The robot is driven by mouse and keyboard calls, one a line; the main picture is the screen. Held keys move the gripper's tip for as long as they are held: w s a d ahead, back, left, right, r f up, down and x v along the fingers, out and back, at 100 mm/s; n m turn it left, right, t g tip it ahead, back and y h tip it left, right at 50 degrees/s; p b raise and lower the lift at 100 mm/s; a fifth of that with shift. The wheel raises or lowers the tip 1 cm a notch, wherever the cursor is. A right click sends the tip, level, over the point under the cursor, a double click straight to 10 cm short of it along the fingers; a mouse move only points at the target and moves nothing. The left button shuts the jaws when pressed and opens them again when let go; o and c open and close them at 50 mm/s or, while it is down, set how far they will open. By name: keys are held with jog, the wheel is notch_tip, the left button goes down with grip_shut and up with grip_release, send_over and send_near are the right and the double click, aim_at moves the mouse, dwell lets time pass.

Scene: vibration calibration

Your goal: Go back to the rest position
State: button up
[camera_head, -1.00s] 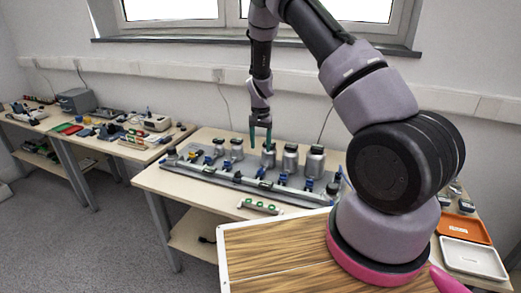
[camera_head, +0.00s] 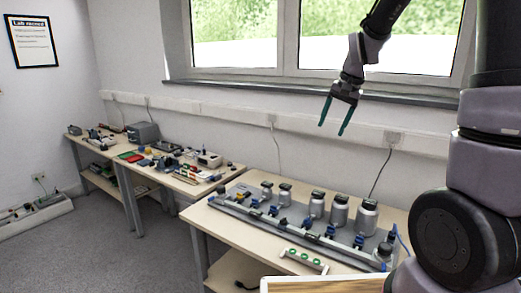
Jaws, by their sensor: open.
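My gripper (camera_head: 335,117) hangs in the air in front of the wall below the window, in the upper right of the head view. Its two green fingers are spread apart with nothing between them. It is well above the calibration bench (camera_head: 222,226), apart from everything on it. On the bench, a grey fixture plate (camera_head: 325,248) carries several silver cylinders (camera_head: 338,212) with dark tops and blue clamps along a rail. My arm covers the right side of the picture.
A second table (camera_head: 128,165) with tools and a grey box (camera_head: 142,132) stands at the left. The window sill (camera_head: 300,88) runs behind my gripper. Grey floor (camera_head: 120,245) is free at the lower left.

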jog(key=s+d+r+n+t, duration=0.1)
jog(key=s+r, duration=0.4)
jog(key=s, duration=0.6)
jog(key=s+d+r+t, duration=0.1)
jog(key=s+r+t, duration=0.2)
jog(key=s+r, duration=0.3)
jog(key=s, duration=0.5)
jog(key=shift+d+r+n, duration=0.15)
jog(key=shift+d+n, duration=0.2)
jog(key=shift+n, duration=0.05)
dwell(5.4)
